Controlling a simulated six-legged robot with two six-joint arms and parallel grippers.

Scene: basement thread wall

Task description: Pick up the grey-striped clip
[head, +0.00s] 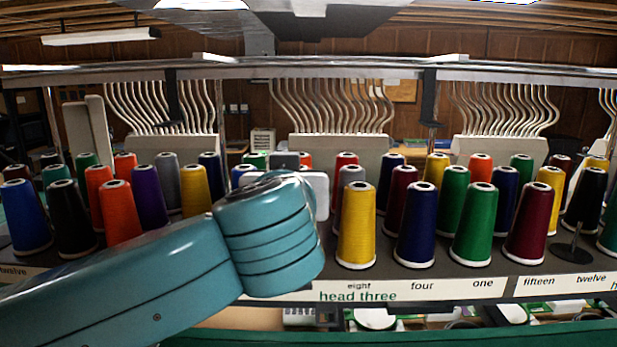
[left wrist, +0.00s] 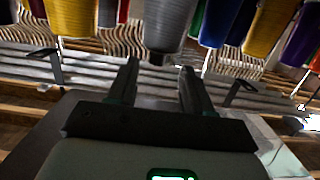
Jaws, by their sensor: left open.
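I cannot make out a grey-striped clip in either view. My left gripper (left wrist: 159,68) is open in the left wrist view, with nothing between its fingers. A grey thread cone (left wrist: 168,22) shows beyond the fingertips, roughly in line with the gap; I cannot tell how far off it is. In the head view my teal left arm comes in from the left and reaches to the row of cones. It hides the gripper's fingers and part of the rack's middle left. My right gripper is in neither view.
Thread cones stand close together in rows on a dark rack, including a yellow cone (head: 356,225), a navy cone (head: 416,225) and a green cone (head: 474,225). A white label strip (head: 420,290) runs along the front edge. A thin dark stand (head: 574,245) is at the right.

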